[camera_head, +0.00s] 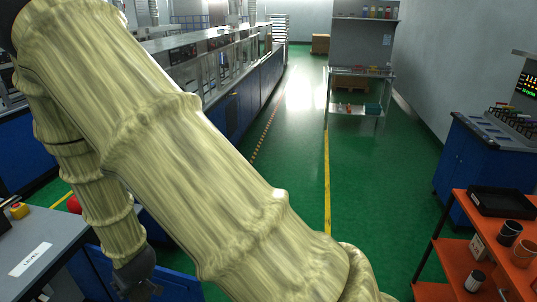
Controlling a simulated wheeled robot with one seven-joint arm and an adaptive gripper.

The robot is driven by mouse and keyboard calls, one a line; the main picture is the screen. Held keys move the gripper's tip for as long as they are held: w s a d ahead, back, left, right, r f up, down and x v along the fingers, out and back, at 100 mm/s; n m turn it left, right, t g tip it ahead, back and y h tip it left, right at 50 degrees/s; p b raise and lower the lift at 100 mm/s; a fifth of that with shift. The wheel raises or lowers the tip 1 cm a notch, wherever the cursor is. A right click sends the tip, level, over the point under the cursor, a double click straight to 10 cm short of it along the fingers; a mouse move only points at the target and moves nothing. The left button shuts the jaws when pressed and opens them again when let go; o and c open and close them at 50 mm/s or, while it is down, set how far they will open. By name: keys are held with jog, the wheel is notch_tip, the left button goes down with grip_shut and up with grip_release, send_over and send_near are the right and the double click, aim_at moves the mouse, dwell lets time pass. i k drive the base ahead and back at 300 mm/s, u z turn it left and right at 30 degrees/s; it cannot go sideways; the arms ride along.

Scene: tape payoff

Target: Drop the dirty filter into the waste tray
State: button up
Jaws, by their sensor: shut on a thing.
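My gripper (142,290) is the dark end of my arm at the bottom left, pointing down beside the grey worktop. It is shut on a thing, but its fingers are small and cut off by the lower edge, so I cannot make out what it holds. I cannot pick out the dirty filter. A black, shallow tray (500,202) lies on the top of an orange-red shelf rack at the right, far from my gripper. I cannot tell whether it is the waste tray.
My arm covers much of the left and middle. A grey worktop (25,235) with a label and a yellow-and-red button is at the left. The orange-red rack (455,210) holds several cups and containers. A blue cabinet (475,160) stands behind it. Green floor (300,140) is clear between.

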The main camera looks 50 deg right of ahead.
aim_at(505, 207)
jog(key=z, duration=0.55)
jog(key=i, duration=0.95)
jog(key=z, duration=3.5)
